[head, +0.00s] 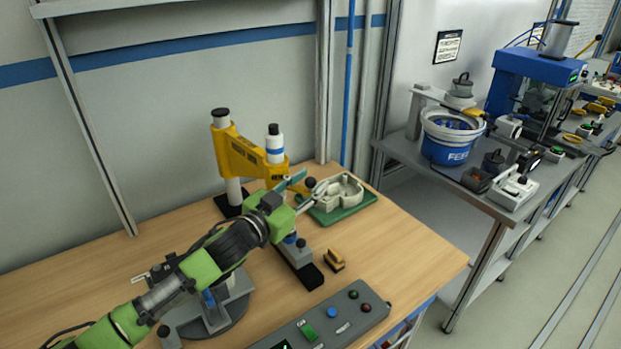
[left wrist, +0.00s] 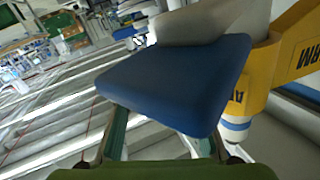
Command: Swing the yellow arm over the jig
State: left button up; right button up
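The yellow arm (head: 245,156) is mounted on a pale post at the back of the wooden bench, with a white, blue-banded cylinder at its end. It also shows at the right of the left wrist view (left wrist: 290,62). The jig (head: 338,196) is a pale fixture on a green plate, to the right of the yellow arm's end. My left gripper (head: 303,190) is beside the arm's end, left of the jig, with its fingers apart. A dark blue block (left wrist: 180,80) fills the middle of the left wrist view; I cannot tell whether the fingers touch it. My right gripper is not in view.
A control box (head: 325,322) with buttons lies at the bench's front. A small brown block (head: 334,260) sits behind it. A dark-based fixture (head: 298,262) stands beneath my left wrist. A second table (head: 490,205) with a blue-and-white feeder (head: 450,140) stands at right. The bench's right part is clear.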

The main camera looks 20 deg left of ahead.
pick_arm(q)
jog(key=shift+w+d, duration=0.1)
jog(key=shift+w, duration=0.2)
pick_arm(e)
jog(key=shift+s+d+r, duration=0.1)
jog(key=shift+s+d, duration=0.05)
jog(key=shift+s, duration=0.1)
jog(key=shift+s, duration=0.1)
pick_arm(q)
jog(key=shift+c, duration=0.4)
grip_shut()
jog(key=shift+s, duration=0.15)
